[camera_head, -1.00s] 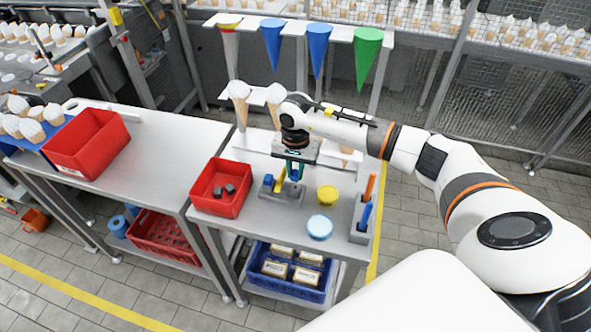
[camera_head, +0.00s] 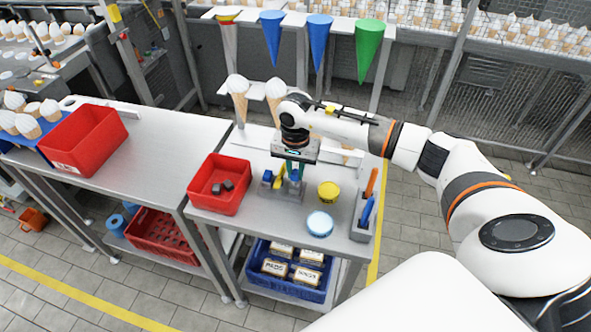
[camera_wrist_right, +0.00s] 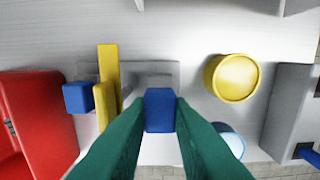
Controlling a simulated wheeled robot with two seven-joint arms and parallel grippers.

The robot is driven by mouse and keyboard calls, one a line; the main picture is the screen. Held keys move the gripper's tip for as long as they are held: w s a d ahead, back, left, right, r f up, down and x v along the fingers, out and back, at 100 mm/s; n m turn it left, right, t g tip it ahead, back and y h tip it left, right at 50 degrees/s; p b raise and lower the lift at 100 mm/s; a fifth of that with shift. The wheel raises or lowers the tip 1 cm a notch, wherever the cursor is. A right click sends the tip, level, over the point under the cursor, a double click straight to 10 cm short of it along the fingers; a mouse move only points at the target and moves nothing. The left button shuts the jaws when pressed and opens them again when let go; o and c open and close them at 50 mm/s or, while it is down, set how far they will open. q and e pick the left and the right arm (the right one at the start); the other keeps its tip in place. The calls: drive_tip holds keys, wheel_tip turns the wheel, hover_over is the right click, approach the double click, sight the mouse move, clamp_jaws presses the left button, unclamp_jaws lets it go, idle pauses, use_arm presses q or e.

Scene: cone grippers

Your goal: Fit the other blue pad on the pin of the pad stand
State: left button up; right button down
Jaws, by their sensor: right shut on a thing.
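The grey pad stand (camera_head: 283,192) stands on the front table. On its left part are a blue pad (camera_wrist_right: 78,97) and yellow upright pieces (camera_wrist_right: 109,70). My right gripper (camera_wrist_right: 160,105) is shut on the other blue pad (camera_wrist_right: 159,112), which sits between the green fingers. In the head view this gripper (camera_head: 295,170) is just above the right part of the stand. The held pad hides the pin, so I cannot tell whether they touch. My left gripper is out of view.
A red bin (camera_head: 205,198) with dark blocks stands left of the stand. A yellow round piece (camera_head: 329,191), a pale blue round piece (camera_head: 319,223) and a grey holder (camera_head: 360,230) with orange and blue sticks are to the right.

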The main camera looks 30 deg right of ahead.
idle(0.9)
drive_tip(key=shift+f+b, duration=1.45)
drive_tip(key=shift+b, duration=0.15)
idle(1.2)
drive_tip(key=c, duration=1.2)
unclamp_jaws()
drive_tip(key=shift+o, duration=0.3)
drive_tip(key=shift+o, duration=1)
drive_tip(key=shift+s, duration=0.1)
drive_tip(key=shift+r, duration=0.1)
drive_tip(key=shift+r, duration=0.1)
